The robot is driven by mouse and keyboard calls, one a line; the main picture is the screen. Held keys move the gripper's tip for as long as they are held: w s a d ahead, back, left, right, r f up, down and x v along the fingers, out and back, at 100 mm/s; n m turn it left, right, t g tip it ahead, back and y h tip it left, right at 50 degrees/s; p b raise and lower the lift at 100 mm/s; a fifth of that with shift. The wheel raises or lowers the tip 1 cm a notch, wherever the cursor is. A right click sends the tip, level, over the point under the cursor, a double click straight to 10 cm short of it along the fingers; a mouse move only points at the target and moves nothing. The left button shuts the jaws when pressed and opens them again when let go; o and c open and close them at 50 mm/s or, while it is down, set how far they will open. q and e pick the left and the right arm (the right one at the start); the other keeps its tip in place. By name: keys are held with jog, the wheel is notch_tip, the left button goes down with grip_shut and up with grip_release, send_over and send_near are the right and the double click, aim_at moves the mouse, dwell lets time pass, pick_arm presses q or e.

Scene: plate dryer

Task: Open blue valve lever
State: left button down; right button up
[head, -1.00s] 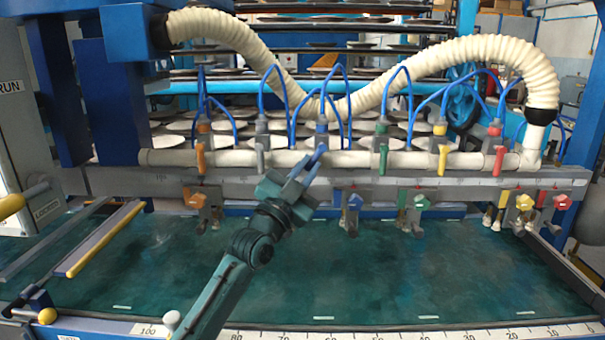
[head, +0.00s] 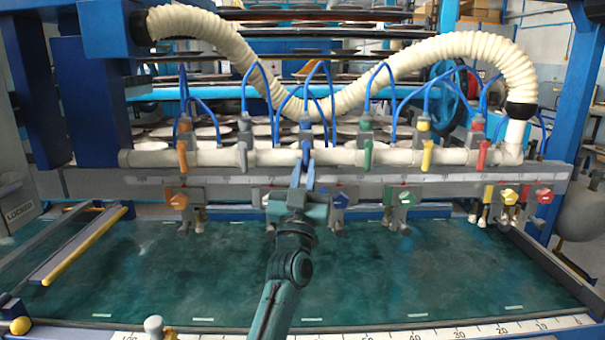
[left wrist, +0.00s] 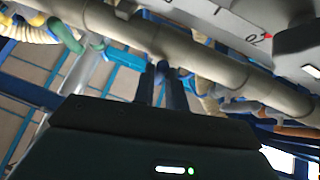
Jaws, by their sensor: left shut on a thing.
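The blue valve lever (head: 306,153) is on the white pipe (head: 275,157) near the middle of the head view. It hangs roughly upright below its blue hose fitting, partly hidden by my fingers. My left gripper (head: 303,174) reaches up to it from below and is shut on it. In the left wrist view the two fingers of the left gripper (left wrist: 163,84) point up close to the pipe (left wrist: 190,58); the lever is hard to make out between them. My right gripper is in neither view.
Orange (head: 182,157), grey (head: 242,156), green (head: 367,155), yellow (head: 427,154) and red (head: 482,154) levers line the same pipe. A grey ruled rail (head: 400,182) with coloured knobs runs below. The green table (head: 180,270) in front is mostly clear.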

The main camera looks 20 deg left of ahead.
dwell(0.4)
pick_arm(q)
jog(key=c, duration=1.4)
grip_release()
jog(key=shift+c, duration=0.2)
